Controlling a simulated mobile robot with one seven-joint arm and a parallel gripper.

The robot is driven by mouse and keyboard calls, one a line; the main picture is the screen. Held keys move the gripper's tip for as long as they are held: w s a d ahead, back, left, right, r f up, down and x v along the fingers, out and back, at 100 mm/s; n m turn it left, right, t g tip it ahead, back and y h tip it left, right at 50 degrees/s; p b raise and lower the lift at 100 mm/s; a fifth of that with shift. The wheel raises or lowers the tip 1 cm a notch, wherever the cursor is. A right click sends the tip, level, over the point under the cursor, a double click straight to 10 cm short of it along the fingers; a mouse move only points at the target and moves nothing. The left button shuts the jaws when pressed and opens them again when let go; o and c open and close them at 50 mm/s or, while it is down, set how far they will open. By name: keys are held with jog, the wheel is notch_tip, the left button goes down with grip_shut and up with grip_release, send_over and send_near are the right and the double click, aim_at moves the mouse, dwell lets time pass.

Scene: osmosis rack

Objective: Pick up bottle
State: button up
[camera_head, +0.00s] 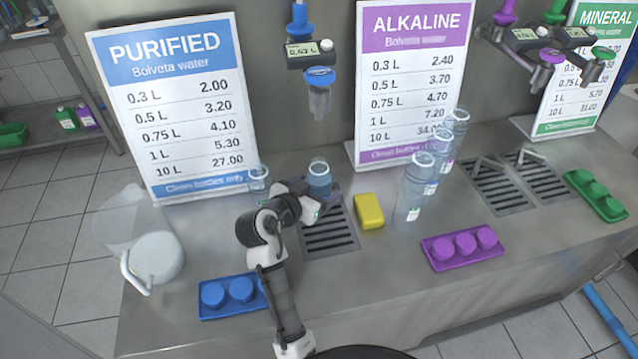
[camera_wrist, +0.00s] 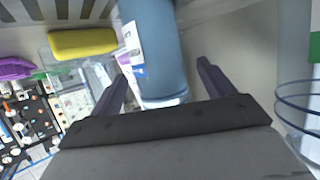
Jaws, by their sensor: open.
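A small blue-tinted bottle (camera_head: 319,178) stands upright at the back end of the left drain grate, below the purified-water sign's right side. My gripper (camera_head: 316,204) is in front of it, low over the counter; the fingers are hard to make out in the head view. In the wrist view the blue bottle (camera_wrist: 152,45), with a white label, lies between the two dark, spread fingers of my gripper (camera_wrist: 162,85). The gripper is open. I cannot tell whether either finger touches the bottle. The bottle's lower part is hidden behind my gripper in the head view.
A clear bottle (camera_head: 257,184) stands just left of my gripper. A yellow sponge (camera_head: 369,210) lies right of the grate (camera_head: 330,238). Several clear bottles (camera_head: 410,195) stand farther right. A dispenser (camera_head: 320,90) hangs above. Blue (camera_head: 228,311) and purple (camera_head: 463,265) cap trays lie in front.

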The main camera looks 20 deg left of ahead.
jog(key=shift+x, duration=1.05)
jog(key=shift+r, duration=0.1)
jog(key=c, duration=1.4)
